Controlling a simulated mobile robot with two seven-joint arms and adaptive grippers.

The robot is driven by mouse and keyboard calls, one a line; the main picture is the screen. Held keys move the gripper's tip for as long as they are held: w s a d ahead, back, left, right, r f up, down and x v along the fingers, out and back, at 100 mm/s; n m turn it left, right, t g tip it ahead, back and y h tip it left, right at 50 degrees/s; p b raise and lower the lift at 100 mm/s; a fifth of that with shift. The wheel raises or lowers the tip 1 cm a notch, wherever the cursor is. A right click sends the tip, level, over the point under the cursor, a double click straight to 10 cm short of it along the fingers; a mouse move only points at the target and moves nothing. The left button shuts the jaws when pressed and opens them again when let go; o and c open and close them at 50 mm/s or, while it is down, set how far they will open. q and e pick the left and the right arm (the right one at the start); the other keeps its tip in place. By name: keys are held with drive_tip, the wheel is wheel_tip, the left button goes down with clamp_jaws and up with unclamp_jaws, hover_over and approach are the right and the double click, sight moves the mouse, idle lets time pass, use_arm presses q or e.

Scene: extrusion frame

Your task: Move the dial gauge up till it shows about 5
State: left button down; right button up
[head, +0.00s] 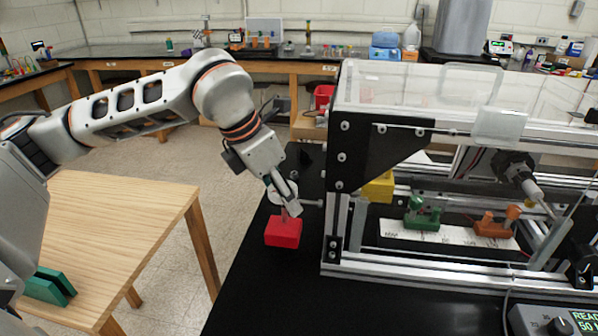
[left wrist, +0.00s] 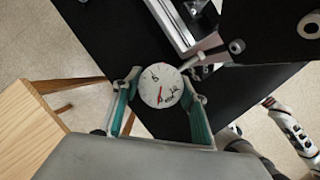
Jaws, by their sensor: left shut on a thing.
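The dial gauge (left wrist: 160,87) shows its round white face in the left wrist view, between the two teal-padded fingers of my left gripper (left wrist: 163,108). Red marks or hands show on the face, and a 5 can be made out near its upper part; the exact reading is too small to tell. In the head view the gauge (head: 275,195) is partly hidden behind my left gripper (head: 288,205), which is shut on it above a red block (head: 283,233). A thin rod runs from the gauge toward the extrusion frame (head: 333,225). My right gripper is not in view.
The frame stands on a black table (head: 262,290), right of the gauge. Inside it are a yellow block (head: 378,188), a green piece (head: 422,214) and an orange piece (head: 490,228) near a white scale. A control box (head: 545,319) sits at front right. A wooden table (head: 130,215) stands left.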

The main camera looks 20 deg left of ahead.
sight(282, 205)
use_arm(q)
drive_tip(key=shift+s+f, duration=0.1)
drive_tip(key=shift+f, duration=0.15)
drive_tip(key=shift+f, duration=0.15)
drive_tip(key=shift+d+f+b, duration=0.1)
drive_tip(key=shift+f+b, duration=0.4)
drive_tip(key=shift+f, duration=0.1)
drive_tip(key=shift+d+f+b, duration=0.1)
drive_tip(key=shift+f+b, duration=0.25)
drive_tip(key=shift+f, duration=0.25)
idle(0.3)
